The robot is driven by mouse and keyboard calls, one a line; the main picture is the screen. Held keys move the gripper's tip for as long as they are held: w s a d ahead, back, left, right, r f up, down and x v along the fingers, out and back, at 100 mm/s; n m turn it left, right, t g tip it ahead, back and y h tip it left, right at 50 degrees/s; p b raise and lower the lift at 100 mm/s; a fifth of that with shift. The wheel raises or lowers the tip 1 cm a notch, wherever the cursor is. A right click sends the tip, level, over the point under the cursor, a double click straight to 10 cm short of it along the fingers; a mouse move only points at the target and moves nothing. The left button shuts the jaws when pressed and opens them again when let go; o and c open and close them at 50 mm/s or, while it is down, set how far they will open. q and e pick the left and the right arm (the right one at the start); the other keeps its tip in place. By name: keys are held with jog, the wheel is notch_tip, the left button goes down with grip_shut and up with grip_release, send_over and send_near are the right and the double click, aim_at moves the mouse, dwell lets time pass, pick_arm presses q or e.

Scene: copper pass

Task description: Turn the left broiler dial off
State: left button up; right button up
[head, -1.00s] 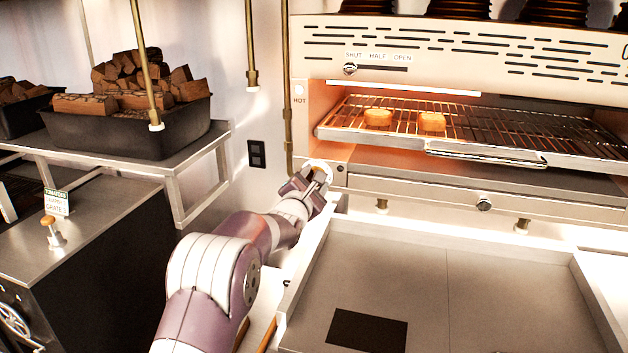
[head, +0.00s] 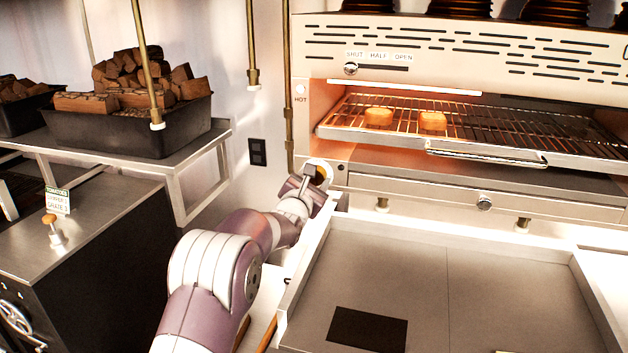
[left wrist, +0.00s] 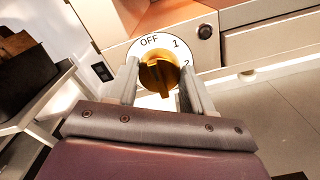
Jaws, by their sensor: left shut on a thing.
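The left broiler dial (left wrist: 158,76) is an orange-yellow knob on a round white plate marked OFF, 1 and 2 in the left wrist view. The knob's raised ridge stands near upright, below the gap between OFF and 1; I cannot tell its exact setting. In the head view the dial (head: 321,172) shows at the broiler's lower left corner, partly hidden by my gripper. My left gripper (head: 312,178) is shut on the knob. Its fingers (left wrist: 158,85) lie on either side of it. My right gripper is out of view.
The broiler rack (head: 480,128) holds two browned pieces of bread (head: 379,117). A rimmed metal griddle (head: 400,270) lies in front. A brass pipe (head: 288,100) runs down just left of the dial. A shelf with a black wood bin (head: 125,135) stands at the left.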

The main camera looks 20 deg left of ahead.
pick_arm(q)
jog(key=o, duration=0.7)
jog(key=shift+f, duration=0.4)
jog(key=o, duration=0.3)
jog(key=shift+s+a+r, duration=0.1)
jog(key=shift+r, duration=0.1)
jog(key=shift+s, duration=0.2)
jog(key=s+b, duration=0.4)
jog(key=s, duration=0.8)
jog(key=shift+s+a+b, duration=0.15)
jog(key=shift+a+b, duration=0.05)
jog(key=shift+b, duration=0.2)
